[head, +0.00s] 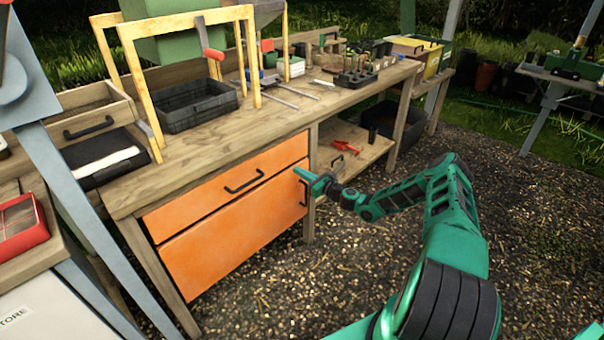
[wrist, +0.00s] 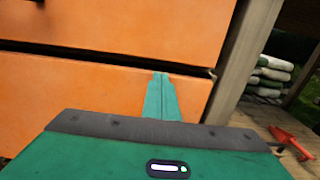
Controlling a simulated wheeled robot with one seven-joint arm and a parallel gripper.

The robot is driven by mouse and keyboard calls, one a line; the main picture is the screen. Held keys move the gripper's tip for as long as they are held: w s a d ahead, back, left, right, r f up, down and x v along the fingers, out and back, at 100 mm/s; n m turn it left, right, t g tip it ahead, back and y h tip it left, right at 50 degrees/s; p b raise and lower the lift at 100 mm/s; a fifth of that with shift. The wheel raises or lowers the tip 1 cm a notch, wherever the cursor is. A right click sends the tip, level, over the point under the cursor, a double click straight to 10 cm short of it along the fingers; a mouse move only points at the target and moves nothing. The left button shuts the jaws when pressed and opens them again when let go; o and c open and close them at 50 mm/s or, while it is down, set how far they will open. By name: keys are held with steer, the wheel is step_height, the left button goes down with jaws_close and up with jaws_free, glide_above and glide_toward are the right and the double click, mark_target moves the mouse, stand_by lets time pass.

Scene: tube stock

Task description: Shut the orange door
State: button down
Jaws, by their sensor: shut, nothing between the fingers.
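The orange door (head: 235,242) is the lower panel under the workbench, below an orange drawer front (head: 225,195). Its dark handle (head: 304,192) is at its right end. In the head view the door looks nearly in line with the drawer front; I cannot tell whether it is fully shut. My gripper (head: 298,172) is shut and empty, at the door's upper right corner. In the wrist view the closed fingertips (wrist: 161,75) overlap the top right of the door (wrist: 90,95), just below the dark gap under the drawer. Whether they touch it is unclear.
A wooden post (wrist: 240,60) stands right of the door. A lower shelf (head: 350,155) holds a red tool (head: 343,148). The benchtop carries a black crate (head: 197,105) and yellow frames. Gravel floor (head: 330,260) in front of the door is open.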

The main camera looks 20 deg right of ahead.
steer(key=v, duration=1.4)
steer(key=shift+a, duration=0.25)
steer(key=shift+a, duration=0.1)
